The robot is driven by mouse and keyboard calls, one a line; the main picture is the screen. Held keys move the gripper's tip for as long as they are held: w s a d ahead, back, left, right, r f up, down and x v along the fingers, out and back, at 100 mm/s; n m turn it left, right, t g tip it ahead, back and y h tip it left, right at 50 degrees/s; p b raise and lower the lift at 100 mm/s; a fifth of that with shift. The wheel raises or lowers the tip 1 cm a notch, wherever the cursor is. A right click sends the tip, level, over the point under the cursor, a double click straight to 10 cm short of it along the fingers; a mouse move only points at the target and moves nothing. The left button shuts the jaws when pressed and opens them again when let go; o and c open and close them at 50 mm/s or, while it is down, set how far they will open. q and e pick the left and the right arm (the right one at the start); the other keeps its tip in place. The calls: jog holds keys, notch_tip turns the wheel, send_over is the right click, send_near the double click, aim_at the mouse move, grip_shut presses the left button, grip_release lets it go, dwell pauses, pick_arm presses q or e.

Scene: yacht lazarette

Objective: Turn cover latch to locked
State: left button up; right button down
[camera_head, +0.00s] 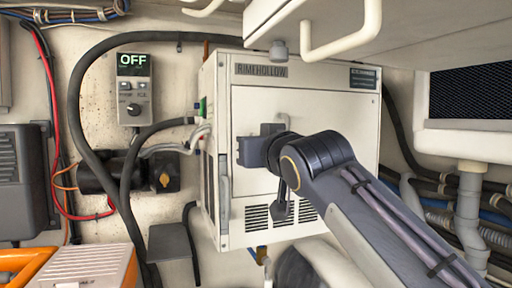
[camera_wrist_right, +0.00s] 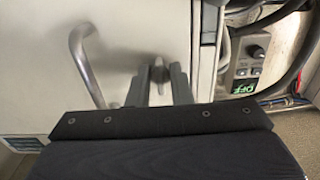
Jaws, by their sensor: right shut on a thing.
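The cover is the pale front panel (camera_head: 310,115) of a white box labelled RIMEHOLLOW. My right gripper (camera_head: 250,151) is against the left half of this panel, with its arm coming in from the lower right. In the right wrist view the two dark fingers (camera_wrist_right: 159,88) are closed on a small grey latch (camera_wrist_right: 159,70) that stands out from the panel. The latch is mostly hidden between the fingers, and its exact angle cannot be told. In the head view the gripper hides it. My left gripper is not in view.
A bent metal handle (camera_wrist_right: 83,62) is on the panel beside the gripper. A control unit (camera_head: 134,90) showing OFF is on the wall at left. Hoses run beside the box. A white shelf (camera_head: 400,35) overhangs at upper right. An orange and white case (camera_head: 85,268) is at lower left.

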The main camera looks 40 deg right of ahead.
jog(key=c, duration=1.3)
grip_release()
jog(key=b+v, duration=0.1)
jog(key=v, duration=0.7)
jog(key=shift+w, duration=0.1)
